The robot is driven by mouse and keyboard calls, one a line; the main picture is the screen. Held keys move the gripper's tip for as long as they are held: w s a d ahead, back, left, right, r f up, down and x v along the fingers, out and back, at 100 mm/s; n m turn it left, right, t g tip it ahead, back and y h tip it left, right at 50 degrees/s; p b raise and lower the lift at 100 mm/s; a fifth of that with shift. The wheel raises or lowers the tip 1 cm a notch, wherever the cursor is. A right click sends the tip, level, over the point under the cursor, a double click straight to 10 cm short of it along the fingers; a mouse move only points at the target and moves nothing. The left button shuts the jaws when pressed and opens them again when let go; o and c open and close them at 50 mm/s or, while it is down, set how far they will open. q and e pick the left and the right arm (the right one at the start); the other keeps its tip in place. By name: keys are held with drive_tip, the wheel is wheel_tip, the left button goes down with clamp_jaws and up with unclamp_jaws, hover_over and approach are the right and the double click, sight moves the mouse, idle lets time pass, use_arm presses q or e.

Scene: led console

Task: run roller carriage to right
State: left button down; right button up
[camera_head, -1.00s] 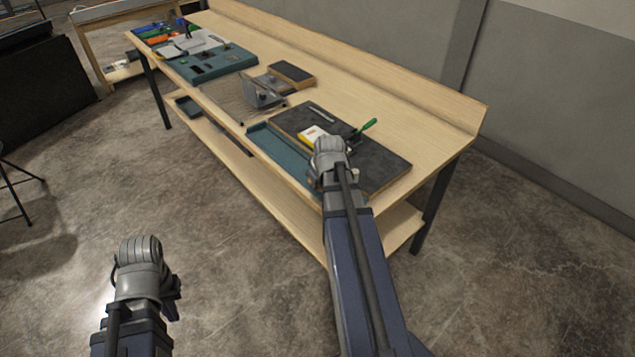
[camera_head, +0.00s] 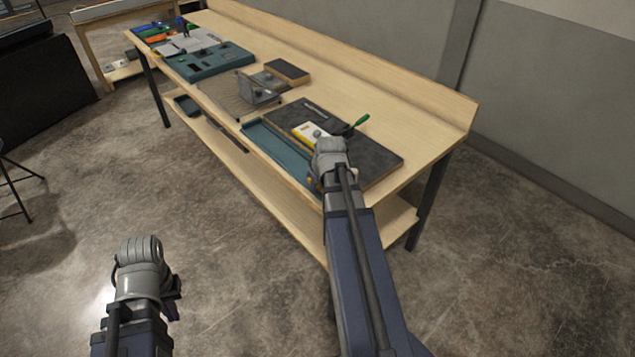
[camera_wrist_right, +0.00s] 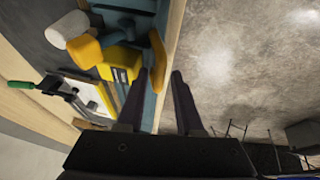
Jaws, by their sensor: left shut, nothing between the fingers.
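The roller carriage (camera_wrist_right: 120,62) shows in the right wrist view as a yellow block with a white roller (camera_wrist_right: 70,28) and an orange handle-like part (camera_wrist_right: 157,58). It sits by a blue strip (camera_wrist_right: 160,14) along the bench edge. My right gripper (camera_wrist_right: 158,76) is open, its fingers close to the carriage's near end; I cannot tell whether they touch. In the head view my right wrist (camera_head: 330,158) covers much of the carriage. My left gripper (camera_head: 172,296) is shut and empty, low over the floor, its fingers mostly hidden behind the wrist.
A dark board (camera_head: 375,155) on the wooden bench carries a white-and-yellow plate (camera_head: 308,131) and a green-handled clamp (camera_head: 357,122). A teal panel (camera_head: 275,147) lies along the front edge. A grey fixture (camera_head: 258,88) and a teal console (camera_head: 212,66) stand further left. The bench's back right is clear.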

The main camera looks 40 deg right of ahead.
drive_tip(key=shift+o, duration=0.7)
drive_tip(key=shift+w, duration=0.15)
drive_tip(key=shift+r, duration=0.1)
drive_tip(key=p+v, duration=0.7)
drive_tip(key=shift+r, duration=0.25)
